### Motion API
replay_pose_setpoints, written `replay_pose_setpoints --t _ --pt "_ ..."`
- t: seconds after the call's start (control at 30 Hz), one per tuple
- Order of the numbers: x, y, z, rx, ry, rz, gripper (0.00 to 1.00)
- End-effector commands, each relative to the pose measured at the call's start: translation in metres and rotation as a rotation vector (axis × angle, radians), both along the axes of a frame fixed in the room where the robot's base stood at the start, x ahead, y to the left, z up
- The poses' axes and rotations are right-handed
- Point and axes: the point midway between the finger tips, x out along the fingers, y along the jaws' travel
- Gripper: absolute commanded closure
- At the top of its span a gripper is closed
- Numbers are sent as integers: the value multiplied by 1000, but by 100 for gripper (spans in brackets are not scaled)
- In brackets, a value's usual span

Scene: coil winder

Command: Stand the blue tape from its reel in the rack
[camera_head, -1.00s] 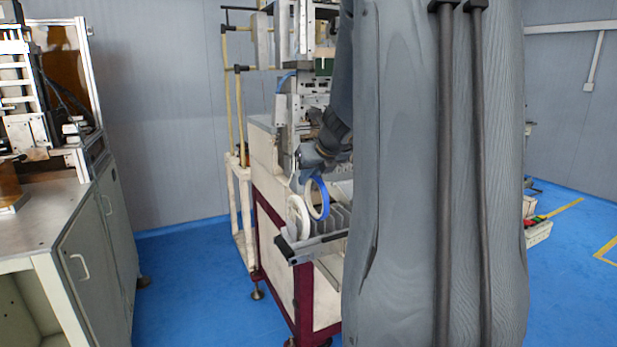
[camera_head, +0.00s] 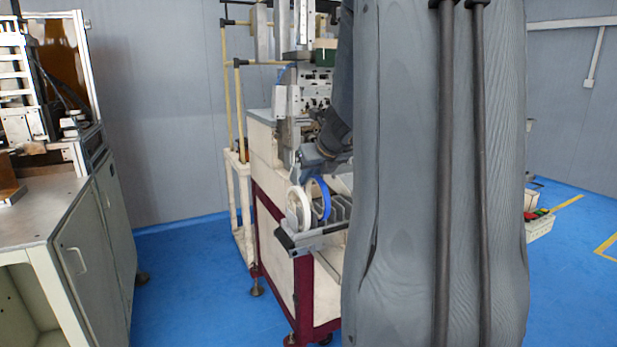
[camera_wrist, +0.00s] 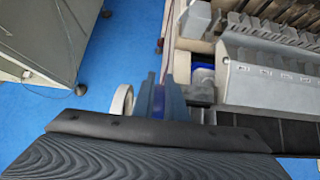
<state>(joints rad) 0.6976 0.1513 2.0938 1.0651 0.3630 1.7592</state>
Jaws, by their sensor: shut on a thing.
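The blue tape (camera_head: 321,199) is a ring standing on edge, low at the rack (camera_head: 318,239) on the machine's front. My gripper (camera_head: 316,177) is above it and shut on its upper part. In the wrist view the blue tape (camera_wrist: 158,101) shows edge-on between the fingers of my gripper (camera_wrist: 161,98). A white tape ring (camera_head: 298,209) stands upright in the rack just left of the blue one. I cannot tell whether the blue tape touches the rack floor. The reel is not clearly identifiable.
The white ring (camera_wrist: 119,104) is close beside my left finger in the wrist view. The grey machine body (camera_wrist: 270,65) lies right of the gripper. A workbench (camera_head: 50,215) stands at the left with open blue floor (camera_head: 190,290) between. My arm hides the right part of the rack.

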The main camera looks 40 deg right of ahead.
Motion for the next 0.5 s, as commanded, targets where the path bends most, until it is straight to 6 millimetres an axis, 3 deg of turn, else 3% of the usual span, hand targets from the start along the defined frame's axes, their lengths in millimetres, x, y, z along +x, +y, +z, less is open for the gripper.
replay_pose_setpoints --t 0.5 --pt "1 0 -19 0 -1 -1 100"
